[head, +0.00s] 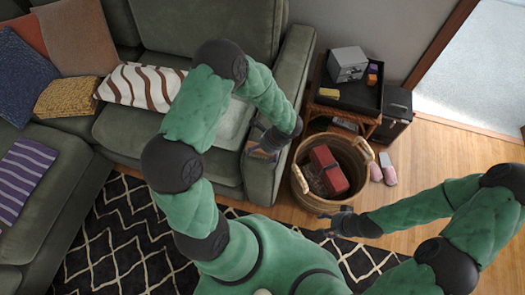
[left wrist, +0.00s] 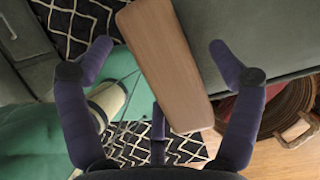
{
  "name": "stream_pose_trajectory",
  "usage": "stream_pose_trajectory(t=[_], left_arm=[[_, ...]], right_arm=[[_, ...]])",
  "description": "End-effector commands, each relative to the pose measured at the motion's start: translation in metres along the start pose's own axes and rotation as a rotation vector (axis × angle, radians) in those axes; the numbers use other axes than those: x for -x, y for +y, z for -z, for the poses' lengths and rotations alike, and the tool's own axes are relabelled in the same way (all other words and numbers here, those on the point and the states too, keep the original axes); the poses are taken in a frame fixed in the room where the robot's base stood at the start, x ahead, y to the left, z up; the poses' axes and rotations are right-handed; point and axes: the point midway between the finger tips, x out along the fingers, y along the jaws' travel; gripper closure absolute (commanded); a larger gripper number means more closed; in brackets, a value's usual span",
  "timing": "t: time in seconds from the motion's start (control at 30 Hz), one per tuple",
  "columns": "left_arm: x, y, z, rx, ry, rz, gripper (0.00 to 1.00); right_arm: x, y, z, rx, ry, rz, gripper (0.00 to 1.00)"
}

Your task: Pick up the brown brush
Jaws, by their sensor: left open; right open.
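The brown brush (left wrist: 165,65) shows in the left wrist view as a long, smooth wooden block, slightly tilted. It lies between the two spread fingers of my left gripper (left wrist: 160,62), with a gap on each side. In the head view the brush (head: 262,153) is a small brown patch by the sofa arm's front, partly hidden by my left gripper (head: 264,148). Its underside and bristles are not visible. My right gripper (head: 324,224) is open and empty in the head view, low beside the basket.
A wicker basket (head: 300,182) holding a red object (head: 329,170) stands right of the sofa arm (head: 290,85). Behind it is a side table with a black tray (head: 345,93) and a grey box (head: 348,64). Pink slippers (head: 388,172) lie on the wooden floor.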

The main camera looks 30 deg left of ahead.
Motion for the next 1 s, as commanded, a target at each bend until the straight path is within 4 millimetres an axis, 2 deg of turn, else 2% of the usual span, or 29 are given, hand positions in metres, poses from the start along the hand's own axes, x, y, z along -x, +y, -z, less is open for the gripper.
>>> stream_pose_trajectory(t=[0.67,0.77,0.9,1.0], left_arm=[[-0.0044,0.0000,0.0018,0.000,0.000,0.000,0.09],[-0.0044,0.0001,0.0018,0.000,0.000,0.000,0.32],[-0.0045,0.0001,0.0019,0.000,0.000,0.000,0.71],[-0.0045,0.0001,0.0019,0.000,0.000,0.000,0.74]], right_arm=[[-0.0049,0.0018,0.0002,0.000,0.000,0.000,0.40],[-0.0049,0.0018,0.0002,0.000,0.000,0.000,0.40],[-0.0049,0.0018,0.0002,0.000,0.000,0.000,0.40],[-0.0049,0.0018,0.0002,0.000,0.000,0.000,0.40]])
